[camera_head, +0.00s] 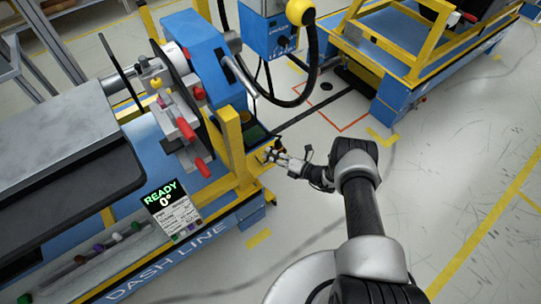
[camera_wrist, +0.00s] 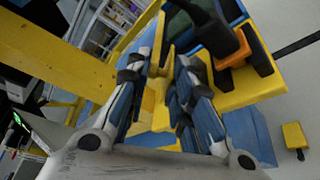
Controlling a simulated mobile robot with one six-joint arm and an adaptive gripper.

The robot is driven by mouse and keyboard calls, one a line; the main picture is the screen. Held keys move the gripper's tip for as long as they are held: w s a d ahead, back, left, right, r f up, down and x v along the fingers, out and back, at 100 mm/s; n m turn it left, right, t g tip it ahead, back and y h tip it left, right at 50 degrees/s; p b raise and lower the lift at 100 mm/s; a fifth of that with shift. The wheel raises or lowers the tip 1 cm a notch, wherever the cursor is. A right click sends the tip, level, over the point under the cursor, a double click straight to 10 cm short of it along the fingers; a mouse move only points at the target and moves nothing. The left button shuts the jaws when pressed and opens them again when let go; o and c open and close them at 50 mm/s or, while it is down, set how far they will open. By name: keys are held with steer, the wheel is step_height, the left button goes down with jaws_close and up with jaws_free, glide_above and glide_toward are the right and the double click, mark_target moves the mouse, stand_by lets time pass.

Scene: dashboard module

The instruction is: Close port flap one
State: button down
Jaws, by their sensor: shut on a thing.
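My gripper (camera_head: 270,153) is at the right side of the dashboard station, by the yellow post and its small shelf. In the wrist view my gripper (camera_wrist: 163,68) has its two fingers on either side of a narrow yellow part (camera_wrist: 160,88), and is shut on it. I cannot tell whether this part belongs to the yellow shelf (camera_wrist: 258,95) behind it. The dashboard module (camera_head: 70,130) is a long grey and black body on the left. No port flap can be made out clearly in either view.
A yellow post (camera_head: 233,145) stands just left of my gripper. Red-handled clamps (camera_head: 187,130) sit on the fixture, below a blue housing (camera_head: 195,45). A display (camera_head: 172,205) reads READY 0°. An orange and black item (camera_wrist: 235,48) lies close to my fingers. Floor at right is clear.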

steer(key=shift+f+m, duration=0.15)
steer(key=shift+m, duration=0.25)
steer(key=shift+y, duration=0.3)
steer(key=c, duration=1.6)
jaws_free()
steer(key=shift+c, duration=0.2)
steer(key=shift+o, duration=0.8)
steer(key=shift+d, duration=0.1)
steer(key=v, duration=0.8)
